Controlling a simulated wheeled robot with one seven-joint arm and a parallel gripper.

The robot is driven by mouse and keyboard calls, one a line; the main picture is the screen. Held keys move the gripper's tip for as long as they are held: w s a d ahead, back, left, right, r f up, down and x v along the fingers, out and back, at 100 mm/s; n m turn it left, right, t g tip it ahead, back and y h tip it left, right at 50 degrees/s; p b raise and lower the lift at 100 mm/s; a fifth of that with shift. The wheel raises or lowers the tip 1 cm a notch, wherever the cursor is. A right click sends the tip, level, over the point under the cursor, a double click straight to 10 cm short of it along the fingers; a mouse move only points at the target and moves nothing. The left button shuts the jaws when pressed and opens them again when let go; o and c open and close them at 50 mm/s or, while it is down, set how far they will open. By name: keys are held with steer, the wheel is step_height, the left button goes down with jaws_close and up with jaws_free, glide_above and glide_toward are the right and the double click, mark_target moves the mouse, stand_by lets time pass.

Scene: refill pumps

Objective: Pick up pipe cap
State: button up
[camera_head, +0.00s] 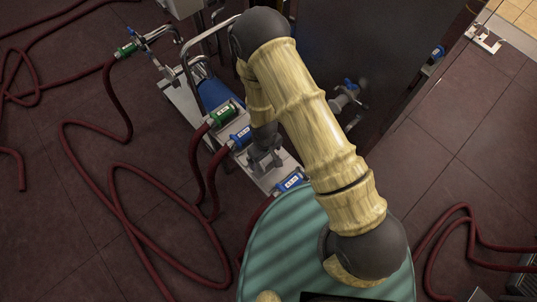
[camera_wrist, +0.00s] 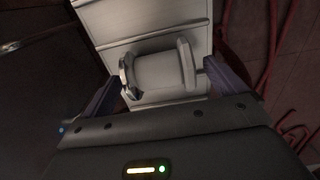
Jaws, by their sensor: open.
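The pipe cap (camera_wrist: 160,78) is a pale grey, short cylinder with a wider rim at each end, lying on a light metal surface in the wrist view. My gripper (camera_wrist: 163,71) is open, with one dark finger to the left of the cap and one to the right. A narrow gap shows at the right finger; the left finger is close to the cap's rim, and I cannot tell if it touches. In the head view my gripper (camera_head: 264,158) is low over the metal pump frame, and I cannot make out the cap there.
The metal pump frame (camera_head: 180,100) carries a blue pump and hose couplings: green (camera_head: 222,115), blue (camera_head: 240,136) and another blue one (camera_head: 290,181). Red hoses (camera_head: 140,175) loop over the dark tiled floor. A dark cabinet (camera_head: 385,45) stands behind my arm.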

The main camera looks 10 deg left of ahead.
steer(key=shift+f, duration=1.05)
steer(key=shift+c, duration=0.5)
steer(key=c, duration=1.2)
step_height(320, 180, up, 10)
steer(key=shift+r, duration=0.1)
